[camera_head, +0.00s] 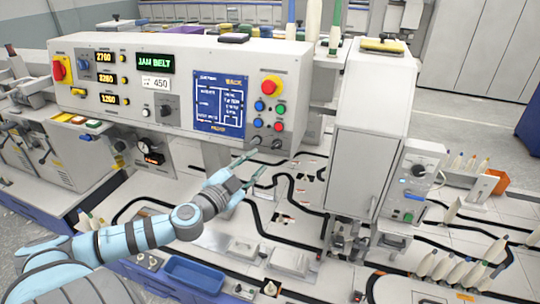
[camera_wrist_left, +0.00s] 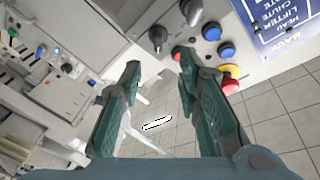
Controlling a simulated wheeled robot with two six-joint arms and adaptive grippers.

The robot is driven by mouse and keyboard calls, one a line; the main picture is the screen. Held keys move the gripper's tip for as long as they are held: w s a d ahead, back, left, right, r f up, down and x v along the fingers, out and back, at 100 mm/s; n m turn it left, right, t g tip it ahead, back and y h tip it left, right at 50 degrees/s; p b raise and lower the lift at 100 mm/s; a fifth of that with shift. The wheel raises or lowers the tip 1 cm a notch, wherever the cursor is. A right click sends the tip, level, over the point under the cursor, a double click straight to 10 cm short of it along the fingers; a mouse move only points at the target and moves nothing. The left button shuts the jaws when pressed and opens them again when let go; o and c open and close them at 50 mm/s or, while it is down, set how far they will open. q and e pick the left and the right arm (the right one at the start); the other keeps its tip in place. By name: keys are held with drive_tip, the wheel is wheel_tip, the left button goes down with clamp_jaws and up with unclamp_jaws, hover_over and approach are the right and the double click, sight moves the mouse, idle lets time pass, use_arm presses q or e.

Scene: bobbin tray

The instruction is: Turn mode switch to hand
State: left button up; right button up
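Two dark rotary switches, a left one (camera_head: 255,141) and a right one (camera_head: 278,143), sit low at the right end of the grey control panel (camera_head: 180,62). Labels are too small to read, so I cannot tell which is the mode switch or its setting. In the left wrist view the two dark knobs (camera_wrist_left: 157,38) (camera_wrist_left: 192,11) show near the top, beyond the fingers. My left gripper (camera_head: 257,165) is open and empty, just below and in front of these switches, apparently apart from them. It also shows in the left wrist view (camera_wrist_left: 160,72). My right gripper is out of view.
A red emergency button (camera_head: 271,86) and several coloured buttons sit just above the switches. A blue screen (camera_head: 219,104) and another dark knob (camera_head: 166,111) are to the left. A grey cabinet (camera_head: 365,150) stands right. Below lies a track bed with a blue bin (camera_head: 193,276).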

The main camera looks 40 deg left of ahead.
sight(274, 147)
use_arm(q)
drive_tip(key=w, duration=0.2)
drive_tip(key=w+p, duration=0.1)
drive_tip(key=w, duration=0.1)
drive_tip(key=w+p, duration=0.1)
drive_tip(key=w, duration=0.2)
drive_tip(key=shift+w+a, duration=0.1)
drive_tip(key=shift+a, duration=0.2)
drive_tip(key=shift+w+a+f+p, duration=0.1)
drive_tip(key=shift+w+p, duration=0.2)
drive_tip(key=shift+w, duration=0.5)
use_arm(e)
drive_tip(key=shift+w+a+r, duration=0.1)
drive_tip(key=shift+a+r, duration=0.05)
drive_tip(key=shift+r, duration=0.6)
